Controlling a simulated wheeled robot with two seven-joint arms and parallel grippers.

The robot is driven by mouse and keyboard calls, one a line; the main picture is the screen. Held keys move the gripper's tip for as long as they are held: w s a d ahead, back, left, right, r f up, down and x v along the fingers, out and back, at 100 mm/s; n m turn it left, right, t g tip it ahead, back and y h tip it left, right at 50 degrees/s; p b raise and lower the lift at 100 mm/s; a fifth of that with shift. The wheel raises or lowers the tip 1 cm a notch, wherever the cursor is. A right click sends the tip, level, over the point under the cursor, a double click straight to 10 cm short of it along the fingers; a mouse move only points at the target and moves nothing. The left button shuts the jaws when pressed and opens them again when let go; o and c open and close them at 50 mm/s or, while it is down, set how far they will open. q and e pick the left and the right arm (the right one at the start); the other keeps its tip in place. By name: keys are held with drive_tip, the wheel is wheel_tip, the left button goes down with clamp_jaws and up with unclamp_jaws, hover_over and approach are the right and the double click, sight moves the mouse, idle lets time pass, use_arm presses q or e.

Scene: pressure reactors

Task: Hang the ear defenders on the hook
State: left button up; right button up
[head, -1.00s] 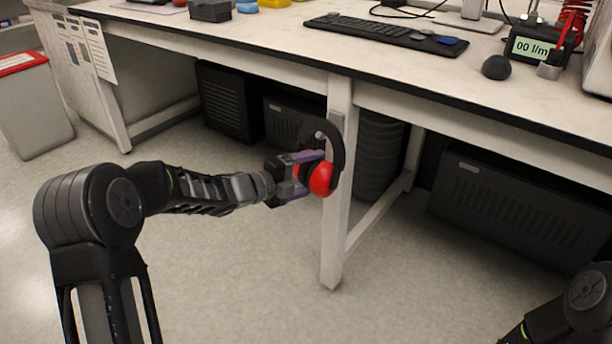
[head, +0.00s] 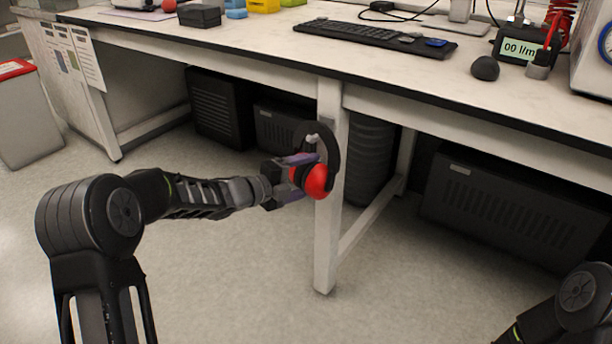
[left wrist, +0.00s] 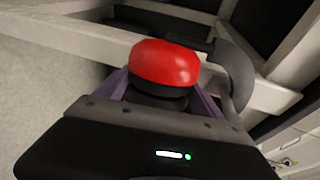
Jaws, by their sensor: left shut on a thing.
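The ear defenders have red cups and a black headband. In the head view, the red cup (head: 317,180) and the band (head: 329,145) show in front of the bench's front leg, with the band arching above the cup. My left gripper (head: 296,172) is shut on the ear defenders at the cup end. In the left wrist view, a red cup (left wrist: 165,63) sits between the purple fingers, with the dark band (left wrist: 232,75) to its right. My right gripper is out of view.
The white bench leg (head: 328,240) stands right behind the ear defenders, below the benchtop's dark edge (head: 270,60). Dark units (head: 510,210) stand under the bench. A keyboard (head: 380,38) lies on top. The floor in front is clear.

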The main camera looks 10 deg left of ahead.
use_arm(q)
drive_tip(key=shift+f, duration=0.2)
drive_tip(key=o, duration=1.6)
drive_tip(key=shift+s+r, duration=0.1)
drive_tip(key=shift+s+a+r, duration=0.1)
drive_tip(key=shift+s+a, duration=0.15)
drive_tip(key=p+v, duration=0.2)
drive_tip(key=v, duration=0.5)
